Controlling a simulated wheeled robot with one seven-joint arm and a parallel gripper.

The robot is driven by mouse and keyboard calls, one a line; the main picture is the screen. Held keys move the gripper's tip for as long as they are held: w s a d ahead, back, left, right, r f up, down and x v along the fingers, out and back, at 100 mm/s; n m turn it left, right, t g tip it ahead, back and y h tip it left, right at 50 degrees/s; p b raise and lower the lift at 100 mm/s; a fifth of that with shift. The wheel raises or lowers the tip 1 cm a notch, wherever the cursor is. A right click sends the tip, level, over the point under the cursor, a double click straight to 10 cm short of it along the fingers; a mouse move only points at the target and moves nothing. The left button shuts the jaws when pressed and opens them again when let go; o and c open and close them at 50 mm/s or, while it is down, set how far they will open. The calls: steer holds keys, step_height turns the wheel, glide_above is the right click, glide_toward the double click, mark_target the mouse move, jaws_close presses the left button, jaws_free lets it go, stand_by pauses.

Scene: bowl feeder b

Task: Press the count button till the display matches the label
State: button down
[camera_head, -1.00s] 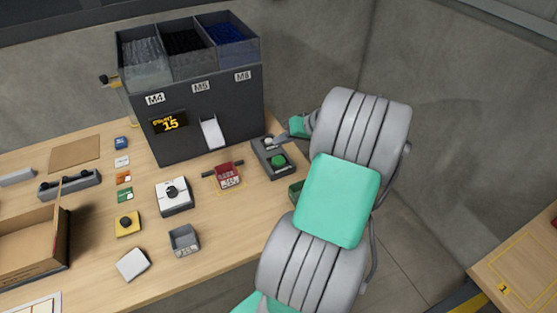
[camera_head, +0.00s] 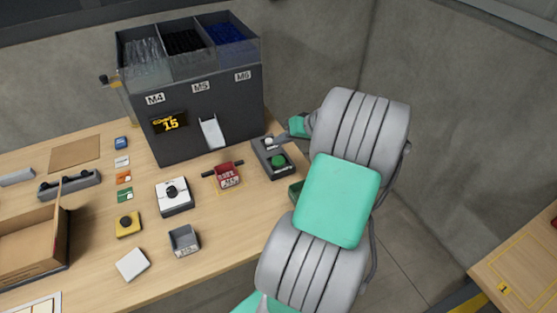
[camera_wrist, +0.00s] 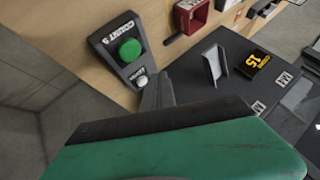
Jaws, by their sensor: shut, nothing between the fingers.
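The button box (camera_head: 268,166) stands on the bench right of the feeder. It carries a large green button (camera_head: 278,161) and a smaller white button (camera_head: 268,141). In the wrist view the green button (camera_wrist: 129,51) is beside lettering that seems to read "COUNT" and a digit. The display (camera_head: 169,123) on the feeder front reads 15 in yellow. My gripper (camera_head: 282,139) is shut and empty, its tips close to the white button; I cannot tell if they touch. In the wrist view the fingers (camera_wrist: 157,94) are just beside the white button (camera_wrist: 142,81).
The dark feeder (camera_head: 210,110) has three bins labelled M4, M5, M6 and a pale chute (camera_head: 212,132). A red bin (camera_head: 228,175) with a small, unreadable label stands left of the box. A grey bin (camera_head: 184,241) and open carton (camera_head: 35,240) are further left.

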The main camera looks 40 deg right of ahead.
stand_by(0.3)
step_height(320, 180, up, 4)
steer(key=m+p, duration=1)
steer(key=m, duration=0.6)
steer(key=shift+d+f+m+y, duration=0.1)
steer(key=shift+m+y, duration=0.3)
steer(key=b, duration=0.7)
glide_above(282, 161)
step_height(282, 161, down, 7)
steer(key=shift+r, duration=0.15)
steer(key=shift+w+f+b, duration=0.1)
steer(key=shift+f+b, duration=0.25)
steer(key=shift+f, duration=0.7)
